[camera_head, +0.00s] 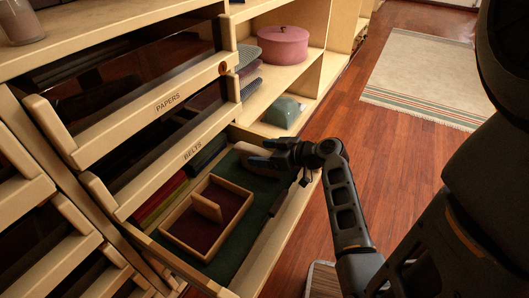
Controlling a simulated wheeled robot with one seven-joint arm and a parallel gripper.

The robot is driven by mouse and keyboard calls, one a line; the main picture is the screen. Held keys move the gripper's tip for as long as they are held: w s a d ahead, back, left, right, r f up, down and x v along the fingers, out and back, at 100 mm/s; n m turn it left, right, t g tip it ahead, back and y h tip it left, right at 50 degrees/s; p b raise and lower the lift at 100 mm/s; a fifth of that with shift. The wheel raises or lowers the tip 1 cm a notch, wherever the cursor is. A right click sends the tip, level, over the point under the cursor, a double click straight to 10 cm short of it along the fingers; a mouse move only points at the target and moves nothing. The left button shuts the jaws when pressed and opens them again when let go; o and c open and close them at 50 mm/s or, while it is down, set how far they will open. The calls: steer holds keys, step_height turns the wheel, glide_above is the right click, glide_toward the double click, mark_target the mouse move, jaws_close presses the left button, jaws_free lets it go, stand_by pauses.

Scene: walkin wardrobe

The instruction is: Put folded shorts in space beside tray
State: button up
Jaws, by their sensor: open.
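The tray (176,233) is a light wooden box with a divider and dark red lining, lying in the open lower drawer. Green drawer floor (236,205) shows bare to the right of the tray. A beige, soft-looking folded item (247,150), possibly the folded shorts, lies at the back of this drawer, partly hidden by my gripper. My gripper (260,154) is open, pointing left over the back of the drawer, close to the beige item. I cannot tell whether it touches it.
Drawers marked PAPERS (165,105) and BELTS (193,151) overhang the tray drawer. Rolled coloured items (165,196) line its left side. A pink round box (283,45) and a teal item (283,112) stand on shelves behind. Wooden floor and a rug (425,75) lie right.

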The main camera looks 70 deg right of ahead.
steer(key=p+v, duration=0.1)
steer(key=v, duration=1.1)
steer(key=shift+c, duration=0.3)
stand_by(0.7)
